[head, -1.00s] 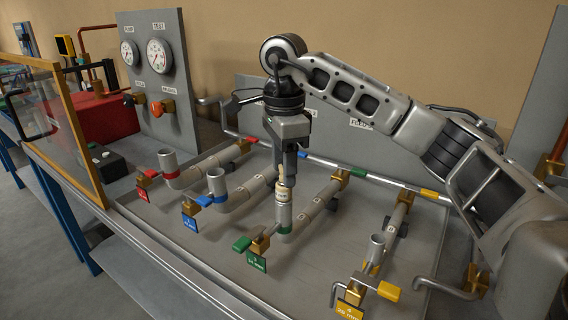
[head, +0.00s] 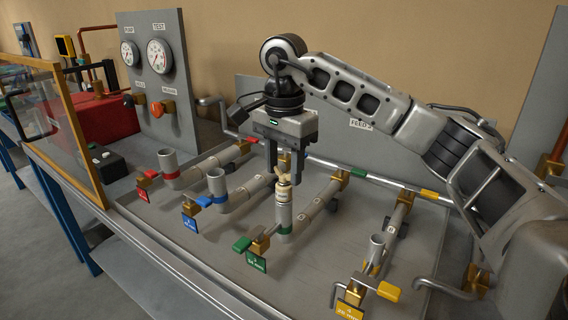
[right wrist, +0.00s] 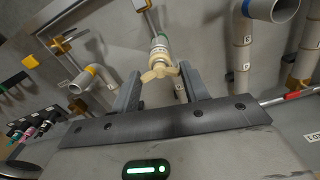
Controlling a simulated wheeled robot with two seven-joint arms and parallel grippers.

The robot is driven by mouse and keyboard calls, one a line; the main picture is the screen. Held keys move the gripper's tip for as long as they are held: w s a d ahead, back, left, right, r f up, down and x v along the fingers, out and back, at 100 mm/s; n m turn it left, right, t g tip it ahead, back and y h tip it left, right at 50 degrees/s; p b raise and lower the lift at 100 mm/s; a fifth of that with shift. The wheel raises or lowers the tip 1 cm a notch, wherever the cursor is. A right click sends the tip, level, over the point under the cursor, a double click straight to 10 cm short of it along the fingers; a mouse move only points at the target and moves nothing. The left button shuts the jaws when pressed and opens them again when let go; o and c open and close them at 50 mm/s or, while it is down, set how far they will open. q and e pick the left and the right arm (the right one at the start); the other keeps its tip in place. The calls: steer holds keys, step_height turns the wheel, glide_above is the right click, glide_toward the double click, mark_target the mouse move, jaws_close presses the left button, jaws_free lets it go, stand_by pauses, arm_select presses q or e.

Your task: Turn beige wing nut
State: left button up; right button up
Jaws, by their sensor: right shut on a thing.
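The beige wing nut (head: 283,181) sits on top of a cream plug (head: 284,195) in the upright mouth of the green-banded pipe (head: 284,218). In the right wrist view the wing nut (right wrist: 160,72) shows its wings between the two fingers. My right gripper (head: 284,174) comes down from above and is shut on the wing nut, one finger on each side; its fingertips (right wrist: 158,78) also show in the right wrist view. My left gripper is not in view.
Red-banded (head: 169,165), blue-banded (head: 216,184) and yellow-banded (head: 377,248) open pipes stand on either side. A green valve handle (head: 242,244) is close in front. A gauge panel (head: 160,90) and a framed clear screen (head: 60,110) are at the left.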

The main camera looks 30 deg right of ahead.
mark_target(284, 169)
steer(key=shift+s+a+f, duration=0.1)
steer(key=shift+f, duration=0.25)
steer(key=o, duration=1)
steer(key=shift+r, duration=0.15)
step_height(284, 169, up, 16)
